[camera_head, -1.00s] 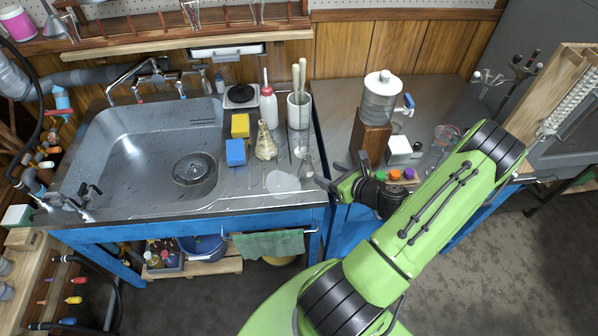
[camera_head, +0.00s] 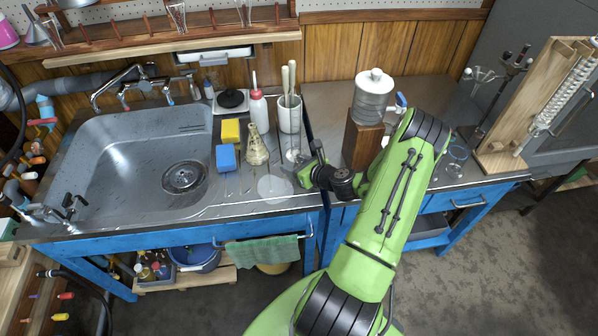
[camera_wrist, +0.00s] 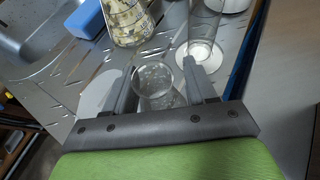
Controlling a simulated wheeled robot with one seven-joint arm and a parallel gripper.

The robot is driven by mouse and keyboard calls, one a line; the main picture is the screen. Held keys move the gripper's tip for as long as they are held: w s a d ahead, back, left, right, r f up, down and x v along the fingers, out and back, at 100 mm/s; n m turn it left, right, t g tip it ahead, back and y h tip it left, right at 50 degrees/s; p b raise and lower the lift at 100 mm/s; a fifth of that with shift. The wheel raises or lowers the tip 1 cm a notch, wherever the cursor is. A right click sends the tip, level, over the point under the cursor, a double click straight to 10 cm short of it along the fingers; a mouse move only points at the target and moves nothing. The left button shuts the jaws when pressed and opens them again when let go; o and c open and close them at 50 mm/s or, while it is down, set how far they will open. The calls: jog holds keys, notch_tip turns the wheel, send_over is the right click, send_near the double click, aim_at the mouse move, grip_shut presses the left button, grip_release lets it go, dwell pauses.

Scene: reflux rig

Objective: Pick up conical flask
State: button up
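The conical flask is clear glass and stands on the metal drainboard right of the sink; in the wrist view the flask (camera_wrist: 154,82) shows between the two fingers, with its round rim toward the camera. In the head view it is faint and partly hidden by my gripper (camera_head: 306,170), which is low over the drainboard's right end. My gripper (camera_wrist: 158,86) is open, with one finger on each side of the flask. I cannot tell whether either finger touches the glass.
A patterned flask-shaped vessel (camera_head: 256,148), a blue sponge (camera_head: 226,157), a yellow sponge (camera_head: 230,131) and a squeeze bottle (camera_head: 258,110) are nearby. A pale disc (camera_head: 274,188) lies left of my gripper. A wooden block (camera_head: 361,140) stands right.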

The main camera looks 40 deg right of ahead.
jog(key=c, duration=0.8)
jog(key=shift+o, duration=0.2)
jog(key=shift+r, duration=0.1)
notch_tip(320, 180, up, 10)
jog(key=p, duration=0.4)
jog(key=w+a+f+p, duration=0.1)
jog(key=w+a+p, duration=0.1)
jog(key=a, duration=1.1)
jog(key=w+a+p, duration=0.2)
jog(key=w+a, duration=0.3)
jog(key=a, duration=0.8)
jog(key=shift+w+f+p, duration=0.25)
jog(key=shift+f+p, duration=0.15)
